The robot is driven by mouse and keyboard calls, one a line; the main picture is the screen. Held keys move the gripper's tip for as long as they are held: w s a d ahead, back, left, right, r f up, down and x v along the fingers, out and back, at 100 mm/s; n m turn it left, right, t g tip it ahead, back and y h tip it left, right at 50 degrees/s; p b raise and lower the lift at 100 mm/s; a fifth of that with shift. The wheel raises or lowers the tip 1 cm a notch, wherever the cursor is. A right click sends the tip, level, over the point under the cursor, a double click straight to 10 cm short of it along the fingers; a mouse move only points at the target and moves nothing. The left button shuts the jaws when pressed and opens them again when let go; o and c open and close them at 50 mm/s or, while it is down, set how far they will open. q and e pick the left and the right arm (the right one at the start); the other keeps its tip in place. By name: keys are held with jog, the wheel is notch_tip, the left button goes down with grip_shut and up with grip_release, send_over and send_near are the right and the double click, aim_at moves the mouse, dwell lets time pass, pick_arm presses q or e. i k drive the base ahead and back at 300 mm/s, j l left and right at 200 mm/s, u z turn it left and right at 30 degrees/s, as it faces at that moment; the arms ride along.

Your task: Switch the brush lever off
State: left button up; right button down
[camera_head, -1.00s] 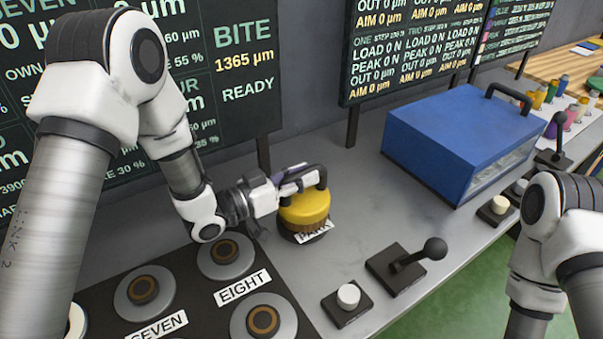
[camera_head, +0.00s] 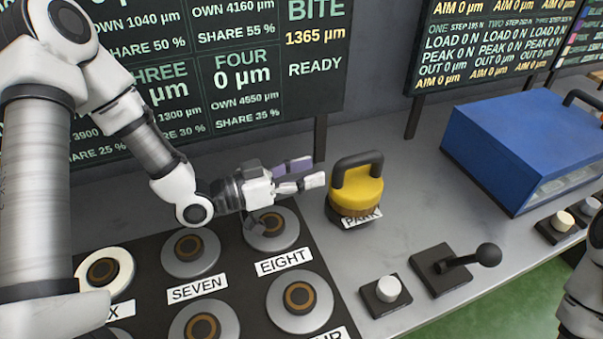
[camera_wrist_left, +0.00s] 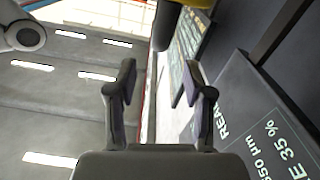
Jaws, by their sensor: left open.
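A black lever with a ball knob (camera_head: 487,255) stands on a dark square base on the grey bench, its arm tilted to the right. No label shows on it. A yellow brush (camera_head: 357,190) with a black loop handle stands upright at the PARK label. My left gripper (camera_head: 308,175) is open and empty, just left of the brush and apart from it, far from the lever. Its two fingers also show in the left wrist view (camera_wrist_left: 158,85) with nothing between them. Part of my right arm shows at the right edge; its gripper is out of view.
A white push button (camera_head: 388,289) sits left of the lever. A blue box (camera_head: 520,140) stands behind on the right. Several round pads lie on the dark panel at left, one by the EIGHT label (camera_head: 284,262). Display boards stand behind. Bare bench lies between brush and lever.

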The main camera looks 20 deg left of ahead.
aim_at(489, 255)
jog(key=k+l, duration=0.3)
jog(key=k, duration=0.15)
jog(key=k+l, duration=0.3)
jog(key=k, duration=0.2)
